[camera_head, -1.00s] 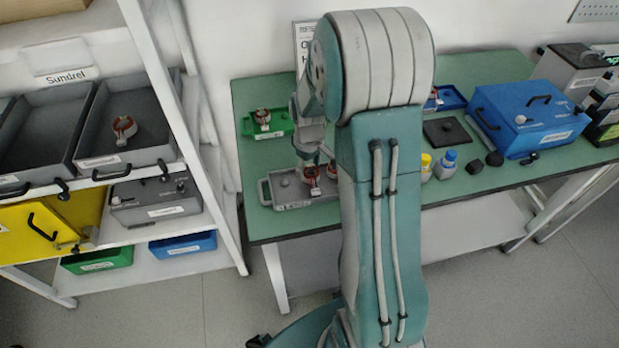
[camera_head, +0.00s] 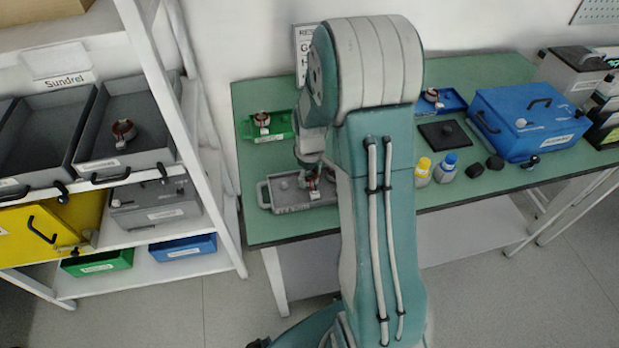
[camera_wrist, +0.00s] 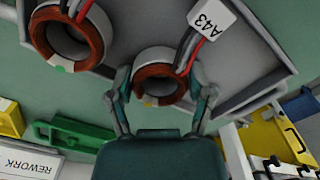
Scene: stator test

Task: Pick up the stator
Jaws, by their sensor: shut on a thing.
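In the wrist view a stator (camera_wrist: 158,88), a copper-wound ring with a grey outer band, sits between the two fingers of my gripper (camera_wrist: 160,100), which is shut on it. Red and black wires run from it up to a white tag reading A43. A second stator (camera_wrist: 70,40) lies at the upper left, apart from my fingers. Both show against the grey tray (camera_wrist: 110,70). In the head view my gripper (camera_head: 312,178) is low at the tray (camera_head: 285,203), beside my arm, which hides part of the tray.
On the green table (camera_head: 250,225), a green bin (camera_head: 279,128) and a blue bin (camera_head: 450,103) each hold a stator. Bottles (camera_head: 447,168), black knobs and a blue case (camera_head: 530,122) stand at the right. A shelf with grey bins (camera_head: 150,150) stands at the left.

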